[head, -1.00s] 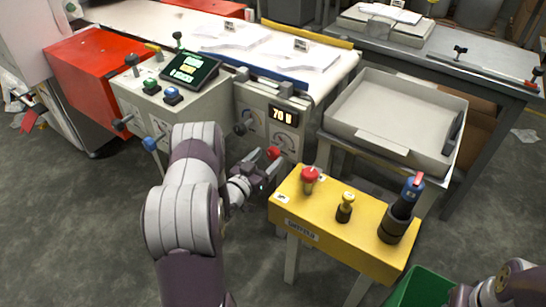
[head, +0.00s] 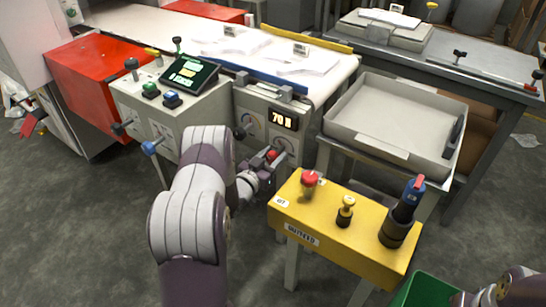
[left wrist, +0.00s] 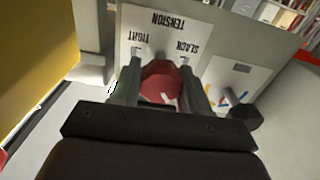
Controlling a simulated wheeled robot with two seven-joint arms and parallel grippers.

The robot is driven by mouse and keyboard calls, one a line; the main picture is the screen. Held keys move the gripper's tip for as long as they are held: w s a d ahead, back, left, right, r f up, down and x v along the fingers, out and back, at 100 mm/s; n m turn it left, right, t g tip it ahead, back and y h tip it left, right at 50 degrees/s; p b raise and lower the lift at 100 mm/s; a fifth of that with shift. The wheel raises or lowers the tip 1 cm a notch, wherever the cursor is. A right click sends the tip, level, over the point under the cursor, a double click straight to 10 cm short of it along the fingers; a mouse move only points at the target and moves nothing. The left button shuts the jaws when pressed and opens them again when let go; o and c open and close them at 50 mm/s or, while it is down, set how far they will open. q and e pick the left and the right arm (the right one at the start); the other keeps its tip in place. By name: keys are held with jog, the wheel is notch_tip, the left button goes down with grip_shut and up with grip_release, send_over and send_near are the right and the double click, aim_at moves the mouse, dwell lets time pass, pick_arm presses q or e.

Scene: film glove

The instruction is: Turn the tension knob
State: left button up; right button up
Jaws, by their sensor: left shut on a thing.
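The red tension knob (left wrist: 161,82) sits between the fingers of my left gripper (left wrist: 158,85) in the left wrist view. The fingers touch it on both sides. Behind it is a white plate (left wrist: 165,24) lettered TENSION, TIGHT and SLACK, upside down in this view. In the head view the red knob (head: 272,155) shows at the front of the machine, in my left gripper (head: 268,158), below a lit display (head: 283,117) that seems to read 70 N. The knob's exact angle cannot be told. My right gripper is out of view.
A yellow bench (head: 300,240) with a red mushroom button, a yellow knob and a blue-topped tool stands close right of my left gripper. A grey tray (head: 375,145) stands behind it. A black knob (left wrist: 244,117) is beside the plate. A green bin (head: 425,290) is at bottom right.

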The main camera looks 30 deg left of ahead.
pick_arm(q)
jog(key=m+b, duration=0.1)
jog(key=m, duration=0.6)
jog(key=shift+f, duration=0.15)
jog(key=m+b, duration=0.1)
jog(key=m, duration=0.5)
jog(key=shift+d+b, duration=0.15)
jog(key=shift+b, duration=0.2)
jog(key=shift+m, duration=0.4)
jog(key=o, duration=1)
jog(key=shift+o, duration=0.2)
